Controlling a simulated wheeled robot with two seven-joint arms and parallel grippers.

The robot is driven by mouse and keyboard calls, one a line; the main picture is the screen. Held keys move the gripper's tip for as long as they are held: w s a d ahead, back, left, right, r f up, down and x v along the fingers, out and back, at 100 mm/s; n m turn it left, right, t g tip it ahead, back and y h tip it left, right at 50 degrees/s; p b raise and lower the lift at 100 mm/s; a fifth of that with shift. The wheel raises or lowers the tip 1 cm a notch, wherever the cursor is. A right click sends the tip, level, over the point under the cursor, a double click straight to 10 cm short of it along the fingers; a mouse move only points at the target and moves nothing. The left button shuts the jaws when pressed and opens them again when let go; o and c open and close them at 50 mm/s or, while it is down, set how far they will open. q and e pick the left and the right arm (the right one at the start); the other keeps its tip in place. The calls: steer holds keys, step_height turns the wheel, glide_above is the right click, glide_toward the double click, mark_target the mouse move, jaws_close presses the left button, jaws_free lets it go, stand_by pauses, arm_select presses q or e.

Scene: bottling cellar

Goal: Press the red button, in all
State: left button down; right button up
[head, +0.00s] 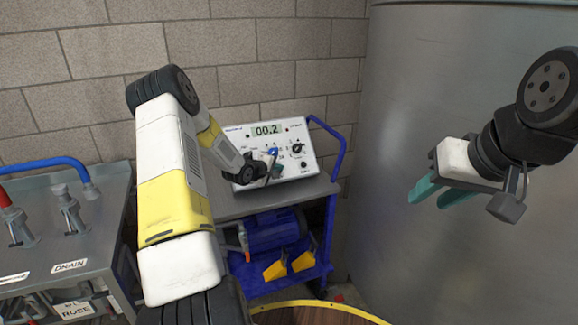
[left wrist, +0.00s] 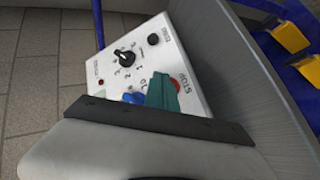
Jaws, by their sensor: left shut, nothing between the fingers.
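A white control box (head: 262,137) with a lit display reading 00.2 stands on a grey cart top. In the left wrist view, a red button (left wrist: 175,84) sits beside the word STOP on its panel, partly covered by the teal fingers of my left gripper (left wrist: 160,91). A blue button (left wrist: 132,97) is just left of the fingers. My left gripper (head: 274,168) is shut and empty, in front of the panel's lower part. I cannot tell whether it touches the red button. In the head view the red button is hidden. My right gripper (head: 438,194) is open and empty, away from the box.
The blue-framed cart (head: 338,160) carries a blue pump (head: 270,232) on its lower shelf. A steel bench (head: 100,215) with valves stands at left. A large steel tank (head: 440,90) fills the right. A round wooden top (head: 310,316) is in front.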

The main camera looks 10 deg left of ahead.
arm_select(q)
steer(key=s+d+r, duration=0.2)
steer(key=s+r, duration=0.1)
steer(key=shift+d+r, duration=0.1)
steer(key=shift+r, duration=0.05)
stand_by(0.6)
stand_by(0.4)
steer(key=s+d+r+m+g+y, duration=0.3)
steer(key=s+r+m, duration=0.4)
steer(key=s+r, duration=0.95)
steer(key=s+d+r+m+g, duration=0.1)
steer(key=s+d+r+m, duration=0.1)
steer(key=s, duration=1.1)
steer(key=s+d+r+m+g+h, duration=0.1)
steer(key=s+d+r+m+g, duration=0.1)
steer(key=s, duration=1.1)
step_height(320, 180, up, 2)
steer(key=shift+d+r+m, duration=0.1)
steer(key=shift+d+m, duration=0.35)
steer(key=shift+m, duration=0.65)
